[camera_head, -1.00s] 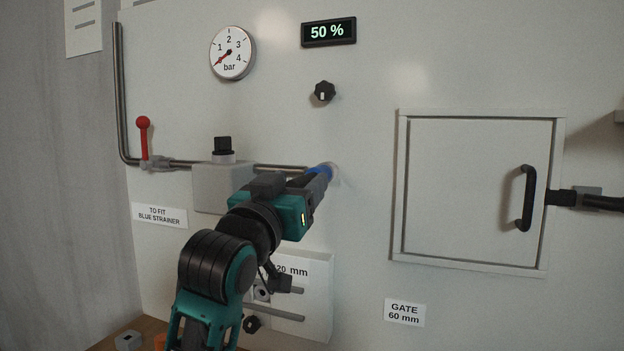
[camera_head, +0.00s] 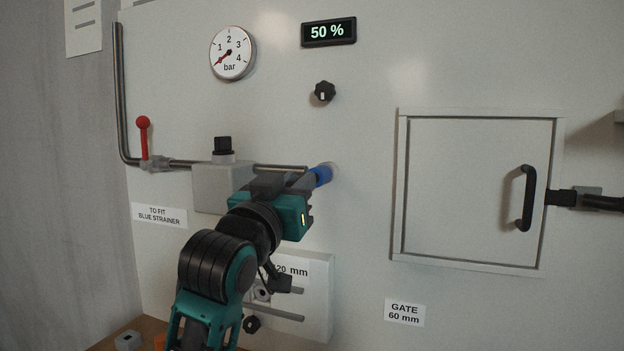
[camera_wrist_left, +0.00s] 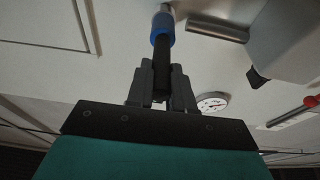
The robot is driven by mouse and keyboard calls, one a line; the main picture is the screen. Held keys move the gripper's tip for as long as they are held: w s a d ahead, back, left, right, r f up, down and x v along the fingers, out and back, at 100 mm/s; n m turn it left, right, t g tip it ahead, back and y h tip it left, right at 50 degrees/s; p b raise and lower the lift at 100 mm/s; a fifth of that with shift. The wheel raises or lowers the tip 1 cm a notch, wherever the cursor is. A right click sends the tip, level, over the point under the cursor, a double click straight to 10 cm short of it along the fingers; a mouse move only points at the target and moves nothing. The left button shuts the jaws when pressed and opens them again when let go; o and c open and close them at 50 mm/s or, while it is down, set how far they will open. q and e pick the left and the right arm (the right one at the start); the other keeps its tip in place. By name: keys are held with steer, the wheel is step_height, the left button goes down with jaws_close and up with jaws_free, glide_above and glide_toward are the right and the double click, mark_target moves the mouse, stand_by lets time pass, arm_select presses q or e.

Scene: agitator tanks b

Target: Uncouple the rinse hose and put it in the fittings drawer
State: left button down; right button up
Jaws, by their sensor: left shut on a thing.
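My left gripper (camera_head: 308,184) is at the wall panel, just left of and below a blue collar (camera_head: 321,175). In the left wrist view its fingers (camera_wrist_left: 160,82) are shut around the black rinse hose (camera_wrist_left: 162,62). The rest of the hose is hidden behind the gripper. I cannot make out a fittings drawer. My right gripper is not in view.
A grey valve block (camera_head: 218,187) with a pipe and a red-handled lever (camera_head: 143,137) is left of the gripper. A box with rods (camera_head: 312,300) is below. A framed door with a black handle (camera_head: 526,198) is right. Bare panel lies between collar and door.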

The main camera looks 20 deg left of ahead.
arm_select(q)
steer(key=shift+s, duration=0.65)
stand_by(0.3)
steer(key=c, duration=1.6)
jaws_free()
jaws_close()
steer(key=shift+s+d, duration=0.1)
steer(key=shift+s, duration=1.3)
